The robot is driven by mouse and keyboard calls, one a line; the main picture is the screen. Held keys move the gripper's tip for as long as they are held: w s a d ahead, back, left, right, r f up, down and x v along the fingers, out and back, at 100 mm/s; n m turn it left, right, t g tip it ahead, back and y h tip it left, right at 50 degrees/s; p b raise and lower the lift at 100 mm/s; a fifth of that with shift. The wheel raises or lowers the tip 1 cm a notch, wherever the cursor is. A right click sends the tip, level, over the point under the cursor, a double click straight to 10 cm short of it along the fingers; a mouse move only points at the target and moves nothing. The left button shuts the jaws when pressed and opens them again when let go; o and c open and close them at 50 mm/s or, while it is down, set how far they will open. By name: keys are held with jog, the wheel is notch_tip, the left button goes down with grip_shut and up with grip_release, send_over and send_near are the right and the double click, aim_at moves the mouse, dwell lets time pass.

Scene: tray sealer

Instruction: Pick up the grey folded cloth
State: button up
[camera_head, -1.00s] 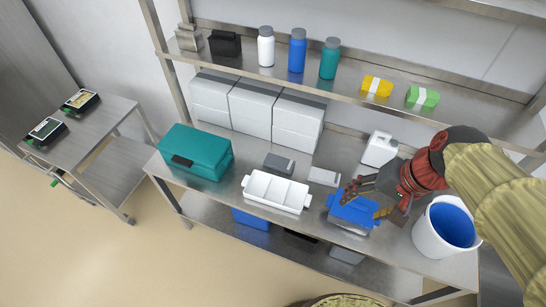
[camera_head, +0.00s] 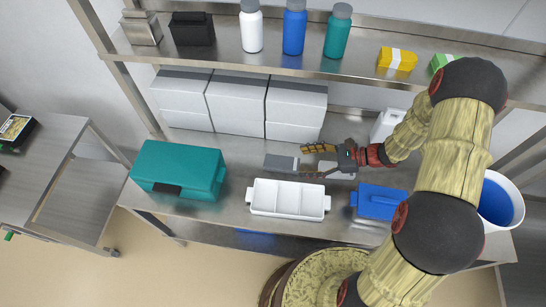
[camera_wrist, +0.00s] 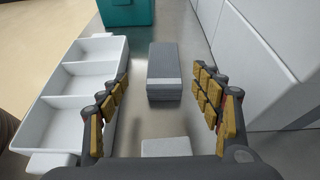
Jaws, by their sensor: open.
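The grey folded cloth (camera_head: 280,162) is a dark grey block with a lighter band at one end. It lies flat on the steel table, behind the white tray. It also shows in the wrist view (camera_wrist: 164,62), centred ahead between my fingers. My gripper (camera_head: 302,162) is open and empty, with its fingertips near the banded end of the cloth. In the wrist view my gripper (camera_wrist: 161,76) has one finger on each side, apart from the cloth. How high the fingers are above the table is hard to tell.
The white three-compartment tray (camera_head: 289,213) stands in front of the cloth. A teal box (camera_head: 180,171) is to the left, with white bins (camera_head: 236,105) behind. A pale folded item (camera_wrist: 166,147) lies under my gripper. A blue container (camera_head: 378,203) and bucket (camera_head: 497,230) are to the right.

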aim_at(284, 162)
jog(key=shift+w+a+f, duration=0.1)
jog(key=shift+w+f, duration=0.15)
jog(key=shift+f, duration=0.15)
jog(key=shift+a+f, duration=0.15)
jog(key=shift+a, duration=0.15)
jog(key=b+x, duration=0.3)
jog(key=x, duration=0.4)
jog(key=shift+w, duration=0.15)
jog(key=shift+c, duration=0.9)
jog(key=c, duration=1.1)
